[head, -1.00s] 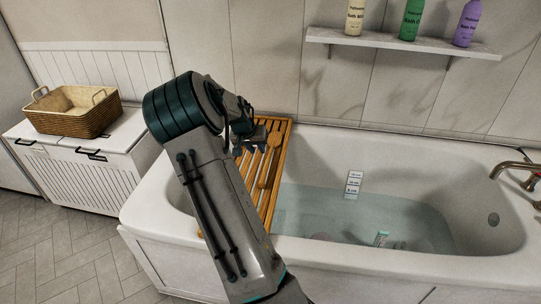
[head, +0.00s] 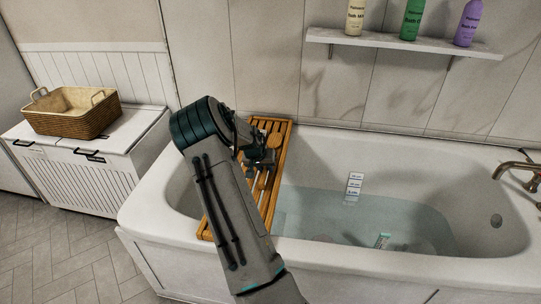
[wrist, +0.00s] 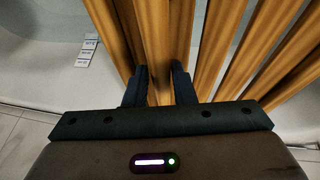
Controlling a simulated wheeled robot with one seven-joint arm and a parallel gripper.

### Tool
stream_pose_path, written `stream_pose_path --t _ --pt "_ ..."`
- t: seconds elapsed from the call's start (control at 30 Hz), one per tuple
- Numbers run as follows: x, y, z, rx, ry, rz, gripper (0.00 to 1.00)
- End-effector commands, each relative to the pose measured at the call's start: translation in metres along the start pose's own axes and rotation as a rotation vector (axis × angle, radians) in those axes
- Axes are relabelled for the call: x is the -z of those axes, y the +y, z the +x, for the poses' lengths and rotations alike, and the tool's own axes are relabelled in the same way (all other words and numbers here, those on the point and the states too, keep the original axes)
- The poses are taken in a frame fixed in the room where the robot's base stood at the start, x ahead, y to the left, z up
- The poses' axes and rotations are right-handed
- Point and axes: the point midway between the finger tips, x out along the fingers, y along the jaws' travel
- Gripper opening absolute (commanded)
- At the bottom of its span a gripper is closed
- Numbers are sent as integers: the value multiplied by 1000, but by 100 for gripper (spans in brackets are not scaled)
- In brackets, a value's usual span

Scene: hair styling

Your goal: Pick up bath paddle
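The bath paddle (head: 275,141) is a wooden piece with a rounded head and a narrow handle. It lies on the slatted wooden bath rack (head: 282,186), with its head toward the wall. My gripper (head: 262,161) is low over the rack at the paddle's handle and hides part of it in the head view. In the wrist view, its two dark fingers (wrist: 159,77) stand apart, one on each side of the wooden handle (wrist: 160,35). Whether they touch the handle is hard to see. The paddle appears to rest on the rack.
The rack spans the white bathtub (head: 398,262), which holds water. Small items lie in the water, and a marked strip (head: 354,184) is on the tub wall. A shelf (head: 400,42) with bottles is above. A wicker basket (head: 70,118) sits on a white cabinet (head: 62,175) at left.

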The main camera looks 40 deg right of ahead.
Motion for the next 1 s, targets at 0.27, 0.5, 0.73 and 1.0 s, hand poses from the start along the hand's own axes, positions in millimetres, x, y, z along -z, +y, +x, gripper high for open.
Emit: stream_pose_path --t 0.27,0.5,0.73,1.0 --pt "0 0 0 1 0 0 0" --pt "0 0 -1 1 1 0 0" --pt "4 1 -10 2 1 1 0" --pt "22 19 -41 1 2 6 0"
